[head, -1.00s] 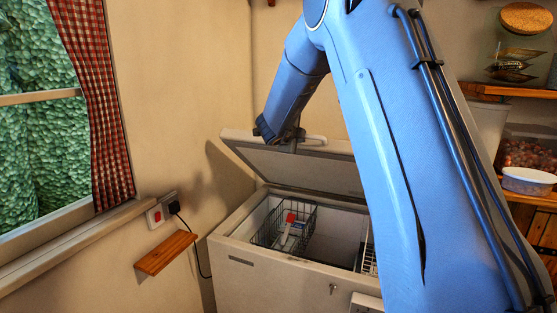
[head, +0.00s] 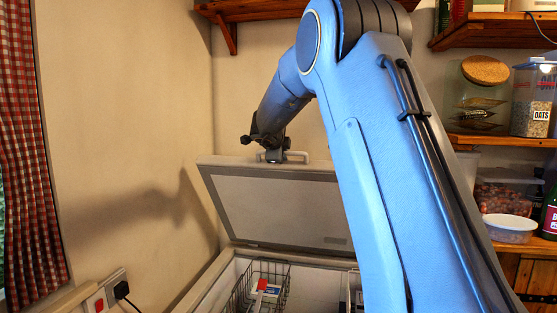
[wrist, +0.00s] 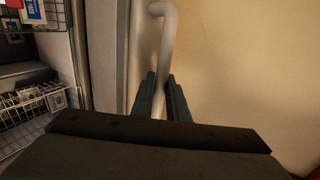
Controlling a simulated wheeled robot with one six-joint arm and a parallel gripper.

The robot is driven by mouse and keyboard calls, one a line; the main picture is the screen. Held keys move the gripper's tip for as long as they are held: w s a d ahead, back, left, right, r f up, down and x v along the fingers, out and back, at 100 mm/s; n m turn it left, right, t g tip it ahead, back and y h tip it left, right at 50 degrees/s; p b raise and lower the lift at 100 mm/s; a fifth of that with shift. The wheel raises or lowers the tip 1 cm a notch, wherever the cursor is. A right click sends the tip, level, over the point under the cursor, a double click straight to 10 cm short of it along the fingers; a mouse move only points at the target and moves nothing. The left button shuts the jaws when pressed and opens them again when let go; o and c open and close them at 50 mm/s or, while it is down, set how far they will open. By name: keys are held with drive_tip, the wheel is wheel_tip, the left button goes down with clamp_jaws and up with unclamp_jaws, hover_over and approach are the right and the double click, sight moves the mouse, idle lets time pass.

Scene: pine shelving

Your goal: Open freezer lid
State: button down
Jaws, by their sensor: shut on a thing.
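The chest freezer's lid (head: 275,205) is grey-white with a pale rim and stands raised, tilted back well above the freezer body (head: 222,282). A white bar handle (head: 297,156) sits on the lid's upper edge. My gripper (head: 272,156) is at that handle. In the wrist view the two dark fingers of my gripper (wrist: 163,98) are closed around the handle's bar (wrist: 164,45). The freezer's inside is open to view, with a wire basket (head: 262,283) holding red, white and blue packets. My blue arm hides the right part of the lid and freezer.
Wooden shelves with a cork-topped jar (head: 480,92), an oats container (head: 534,100) and a white tub (head: 510,228) stand at right. A wall shelf (head: 228,18) is above the lid. A curtain (head: 38,160) and a wall socket (head: 107,292) are at left.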

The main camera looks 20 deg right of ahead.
drive_tip(key=shift+w+d, duration=0.2)
drive_tip(key=shift+d, duration=0.3)
drive_tip(key=c, duration=1.7)
unclamp_jaws()
drive_tip(key=shift+a, duration=0.1)
drive_tip(key=shift+s+a+r, duration=0.15)
drive_tip(key=shift+s+a, duration=0.1)
drive_tip(key=shift+a, duration=0.05)
drive_tip(key=b+v, duration=0.1)
drive_tip(key=v, duration=0.2)
drive_tip(key=b+v, duration=0.1)
drive_tip(key=v, duration=0.3)
drive_tip(key=shift+d+r, duration=0.1)
drive_tip(key=shift+r, duration=0.25)
